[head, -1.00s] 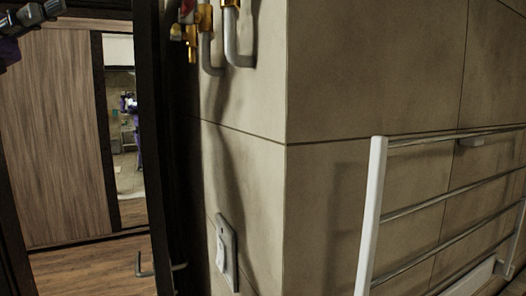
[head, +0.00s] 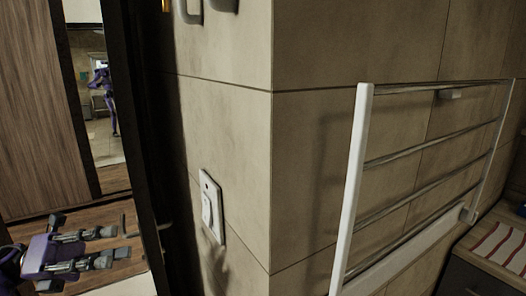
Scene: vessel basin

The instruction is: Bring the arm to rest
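My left gripper (head: 124,242) is at the lower left of the head view, in front of the doorway and above the wooden floor. Its two grey fingers point right with a gap between them, and nothing shows between them. My purple wrist (head: 40,254) is cut by the left edge. My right arm and gripper are out of the picture.
A tiled wall corner (head: 271,150) stands right of the gripper, with a white wall switch (head: 211,207) on it. A white towel rack (head: 352,180) is farther right. A striped cloth (head: 500,246) lies at lower right. A mirror (head: 100,110) shows a purple robot.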

